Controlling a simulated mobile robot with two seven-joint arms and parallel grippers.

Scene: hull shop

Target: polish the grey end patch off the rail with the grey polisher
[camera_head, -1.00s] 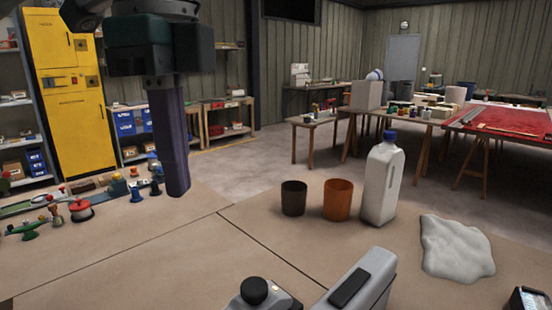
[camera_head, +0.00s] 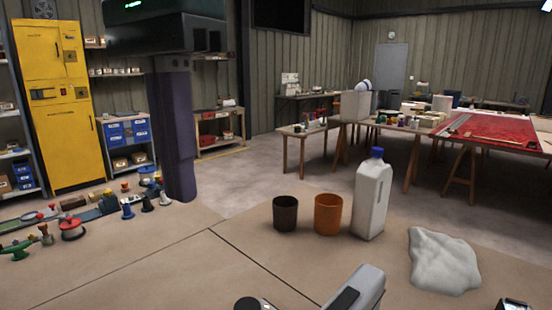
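My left gripper (camera_head: 181,197) hangs down at the left as a dark purple column under a dark green body. Its lower end is by the right end of a row of small tools on the bench; I see one face, so its opening is unclear. A dark grey knobbed piece (camera_head: 147,203), possibly the grey polisher, stands just left of it, beside a blue one (camera_head: 127,208). A low strip with blue and green parts, possibly the rail (camera_head: 90,214), lies left of these, partly covered. I cannot make out a grey end patch.
A dark cup (camera_head: 285,214), an orange cup (camera_head: 327,214), a white jug (camera_head: 371,200) and a crumpled pale cloth (camera_head: 443,262) stand or lie on the bench (camera_head: 190,265). The bench middle is clear.

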